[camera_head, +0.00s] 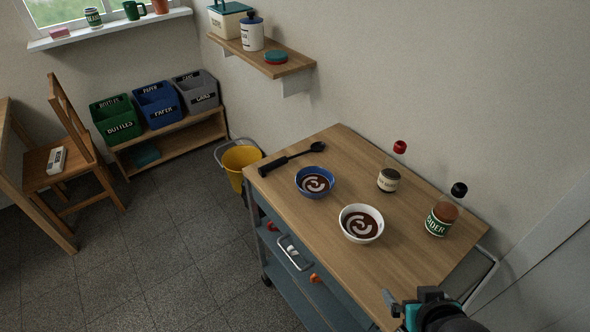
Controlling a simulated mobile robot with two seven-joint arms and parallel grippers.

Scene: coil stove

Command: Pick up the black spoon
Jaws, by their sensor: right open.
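The black spoon (291,158) lies flat at the far left end of the wooden cart top (310,235), its thick handle toward the left edge and its bowl toward the wall. A blue bowl (300,189) with dark contents stands just in front of it. My right gripper (393,303) shows at the bottom right, near the front right part of the cart top, well away from the spoon. It is open, and nothing shows between its fingers. My left gripper is out of view.
A white bowl (344,231), a jar with a red lid (388,180) and a cider jar (440,219) stand on the cart. A wall shelf (290,66) is behind. A yellow bucket (238,166) stands on the floor left of the cart. The cart top's front middle is clear.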

